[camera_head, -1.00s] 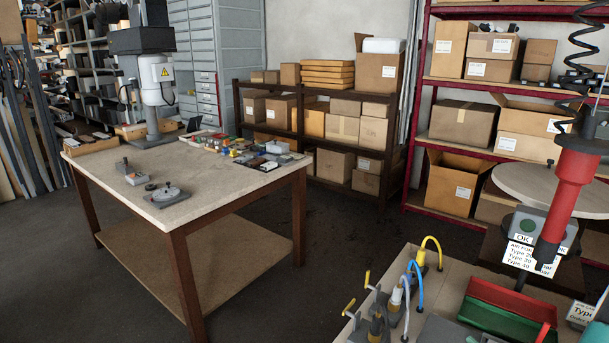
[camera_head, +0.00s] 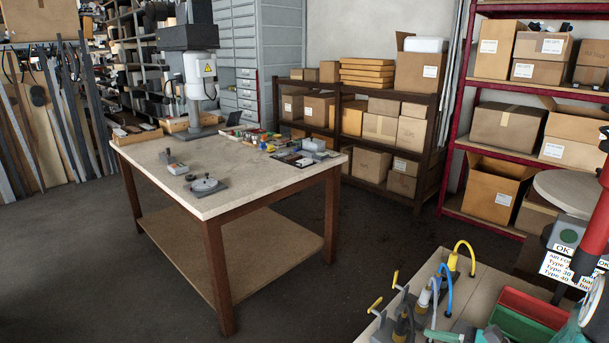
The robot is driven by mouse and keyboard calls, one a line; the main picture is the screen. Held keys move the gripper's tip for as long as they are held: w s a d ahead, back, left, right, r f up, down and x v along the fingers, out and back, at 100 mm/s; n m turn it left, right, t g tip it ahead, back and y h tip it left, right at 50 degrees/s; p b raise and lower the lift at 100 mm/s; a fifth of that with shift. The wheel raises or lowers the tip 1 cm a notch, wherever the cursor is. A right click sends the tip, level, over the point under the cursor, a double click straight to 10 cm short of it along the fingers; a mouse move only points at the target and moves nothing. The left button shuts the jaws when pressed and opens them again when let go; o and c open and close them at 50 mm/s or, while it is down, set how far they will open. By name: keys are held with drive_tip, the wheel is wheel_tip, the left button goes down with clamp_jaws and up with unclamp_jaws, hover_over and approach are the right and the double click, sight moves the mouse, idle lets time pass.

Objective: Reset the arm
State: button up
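My gripper is not clearly in view. A pale grey and teal shape (camera_head: 585,322) shows at the lower right edge, over the workbench corner; I cannot tell whether it is part of my arm. The task names no other object. The workbench (camera_head: 472,275) at the lower right carries clamps with yellow handles (camera_head: 386,304), a yellow hose (camera_head: 465,247) and a red bin (camera_head: 533,306) beside a green bin (camera_head: 520,325).
A wooden table (camera_head: 270,190) with a drill press (camera_head: 198,85) and small parts stands at centre left. Shelves of cardboard boxes (camera_head: 508,128) line the back. A red column (camera_head: 592,235) stands at the right edge. The floor (camera_head: 80,270) at the left is open.

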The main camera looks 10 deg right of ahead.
drive_tip(key=s+a+r+n+g+h, duration=0.1)
drive_tip(key=s+a+r+n+g, duration=0.1)
drive_tip(key=a+n+g, duration=0.35)
drive_tip(key=s+a+r+n+g+h, duration=0.2)
drive_tip(key=s+a+r+n+g, duration=0.1)
drive_tip(key=a+n, duration=0.4)
drive_tip(key=s+a+r+n+t+h, duration=0.3)
drive_tip(key=r+n+h, duration=0.4)
drive_tip(key=n, duration=0.3)
drive_tip(key=shift+s+a+r+n, duration=0.35)
drive_tip(key=shift+s+a+r, duration=0.3)
drive_tip(key=shift+a, duration=0.4)
drive_tip(key=shift+f+t, duration=0.1)
drive_tip(key=shift+t, duration=0.15)
drive_tip(key=shift+c, duration=1)
